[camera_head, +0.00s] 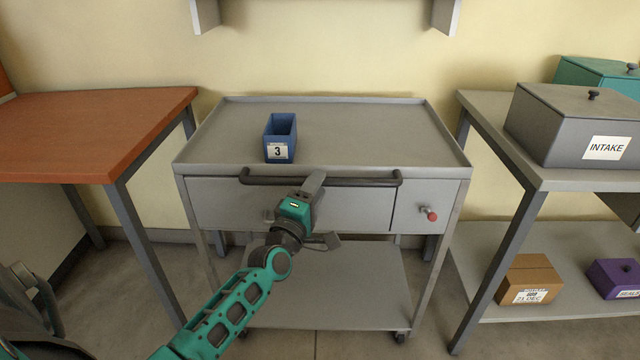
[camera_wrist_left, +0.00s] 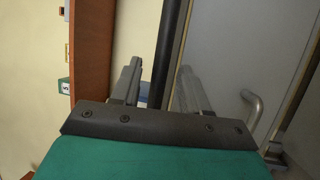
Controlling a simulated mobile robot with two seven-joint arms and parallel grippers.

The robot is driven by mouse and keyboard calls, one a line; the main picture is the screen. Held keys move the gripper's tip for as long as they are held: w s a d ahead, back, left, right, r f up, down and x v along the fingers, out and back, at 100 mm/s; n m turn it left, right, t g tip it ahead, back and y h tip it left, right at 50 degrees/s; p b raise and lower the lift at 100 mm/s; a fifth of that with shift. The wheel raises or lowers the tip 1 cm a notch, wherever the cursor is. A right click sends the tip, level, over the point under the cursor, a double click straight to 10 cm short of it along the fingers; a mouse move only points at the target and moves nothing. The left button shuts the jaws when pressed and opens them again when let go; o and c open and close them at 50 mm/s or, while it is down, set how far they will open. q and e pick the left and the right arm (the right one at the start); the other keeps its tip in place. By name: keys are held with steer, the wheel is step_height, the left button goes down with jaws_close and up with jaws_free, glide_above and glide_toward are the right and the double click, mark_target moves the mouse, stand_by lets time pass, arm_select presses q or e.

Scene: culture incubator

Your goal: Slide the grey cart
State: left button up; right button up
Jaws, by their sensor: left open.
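The grey cart (camera_head: 350,130) stands between two benches, with a dark push bar (camera_head: 360,182) along its front edge. The bar also shows in the left wrist view (camera_wrist_left: 168,50), running between the two fingers. My left gripper (camera_head: 313,187) is at the middle of the bar, open, with one finger overlapping it in the head view. I cannot tell whether the fingers touch the bar. The gripper covers part of the drawer front. My right gripper is not in view.
A blue bin (camera_head: 280,150) marked 3 stands on the cart top. An orange-brown bench (camera_head: 90,125) is to the left, a grey bench (camera_head: 490,120) with an INTAKE box (camera_head: 575,125) to the right. A red knob (camera_head: 432,216) sits on the cart's front. Narrow gaps flank the cart.

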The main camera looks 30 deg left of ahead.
arm_select(q)
steer(key=shift+x, duration=1.1)
steer(key=shift+c, duration=0.2)
jaws_close()
